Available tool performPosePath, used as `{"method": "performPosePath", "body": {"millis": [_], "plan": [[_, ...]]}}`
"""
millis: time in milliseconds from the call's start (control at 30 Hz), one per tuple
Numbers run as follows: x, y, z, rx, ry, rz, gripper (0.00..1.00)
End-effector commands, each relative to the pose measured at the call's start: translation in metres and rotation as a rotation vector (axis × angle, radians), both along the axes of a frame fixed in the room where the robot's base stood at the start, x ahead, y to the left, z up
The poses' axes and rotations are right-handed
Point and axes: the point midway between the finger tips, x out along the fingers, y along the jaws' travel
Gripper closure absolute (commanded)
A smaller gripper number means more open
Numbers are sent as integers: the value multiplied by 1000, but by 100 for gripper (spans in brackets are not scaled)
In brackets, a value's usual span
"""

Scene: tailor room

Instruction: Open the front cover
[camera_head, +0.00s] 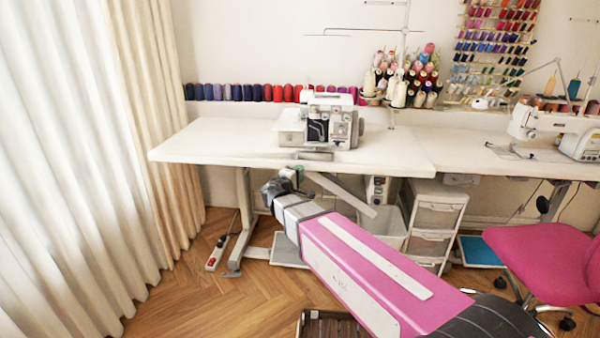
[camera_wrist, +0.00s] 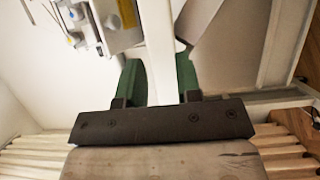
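A white and grey overlock sewing machine (camera_head: 325,120) stands on the white table (camera_head: 215,140) in the head view. Its front shows a dark, recessed-looking area; I cannot make out the cover's edges or how far open it is. Part of the machine shows at the top left of the wrist view (camera_wrist: 95,22). My gripper (camera_head: 293,172) is at the table's front edge, below and left of the machine. In the wrist view my gripper (camera_wrist: 158,65) has its green fingers apart. A white strip, apparently the table edge, shows between them; contact is unclear.
Thread spools (camera_head: 230,92) line the wall behind the machine. A second sewing machine (camera_head: 545,125) stands at the right. Below are a drawer unit (camera_head: 437,215) and a pink chair (camera_head: 550,255). The tabletop left of the machine is clear.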

Motion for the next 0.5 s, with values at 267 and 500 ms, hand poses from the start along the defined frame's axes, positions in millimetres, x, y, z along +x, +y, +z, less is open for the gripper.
{"method": "performPosePath", "body": {"millis": [267,500], "plan": [[0,0,0,0,-1,0,68],[-3,1,0,0,-1,0,68]]}}
